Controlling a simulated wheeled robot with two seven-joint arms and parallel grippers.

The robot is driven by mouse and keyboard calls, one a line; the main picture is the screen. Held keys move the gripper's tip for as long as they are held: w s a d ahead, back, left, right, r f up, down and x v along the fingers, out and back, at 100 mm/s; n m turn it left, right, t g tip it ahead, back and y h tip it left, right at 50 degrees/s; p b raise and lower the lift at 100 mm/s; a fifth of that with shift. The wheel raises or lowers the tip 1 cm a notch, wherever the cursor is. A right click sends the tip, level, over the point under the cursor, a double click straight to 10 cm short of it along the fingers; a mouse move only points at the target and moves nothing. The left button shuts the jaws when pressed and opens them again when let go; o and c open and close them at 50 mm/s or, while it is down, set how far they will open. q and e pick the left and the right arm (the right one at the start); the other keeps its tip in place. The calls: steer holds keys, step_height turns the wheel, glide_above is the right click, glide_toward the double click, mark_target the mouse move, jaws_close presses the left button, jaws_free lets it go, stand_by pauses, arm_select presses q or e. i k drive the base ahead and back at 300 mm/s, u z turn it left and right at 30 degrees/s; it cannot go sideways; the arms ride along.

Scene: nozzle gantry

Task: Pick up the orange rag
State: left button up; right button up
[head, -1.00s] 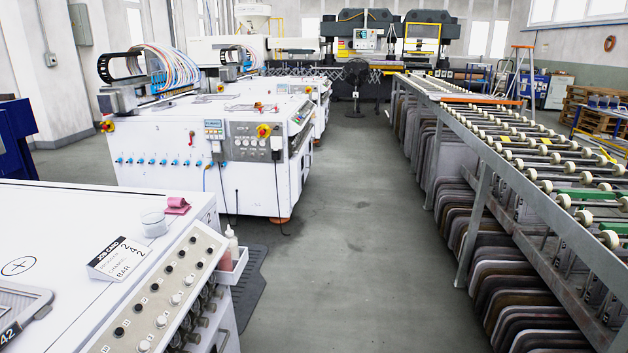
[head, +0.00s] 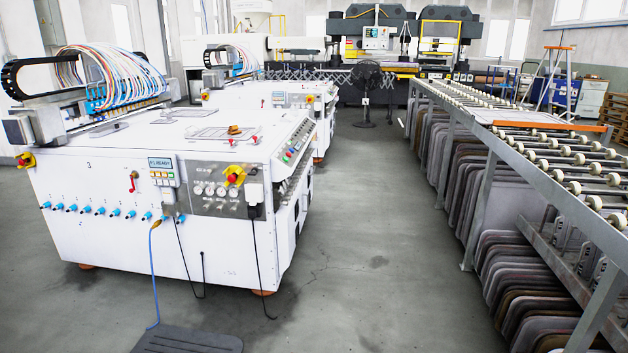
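A small orange-brown item (head: 235,130) lies on the top of the white machine marked 3 (head: 105,205), near its front right edge. It is too small to tell whether it is the orange rag. No other thing that could be the orange rag shows clearly. Neither of my grippers is in view.
A roller conveyor (head: 540,150) with dark plates beneath runs along the right. The aisle between is clear up to a black fan (head: 366,85).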

mark_target(233, 130)
steer(key=i, duration=2)
steer(key=u, duration=0.65)
steer(key=k, duration=0.35)
steer(key=u, duration=1.2)
steer(key=i, duration=1.1)
steer(key=u, duration=0.15)
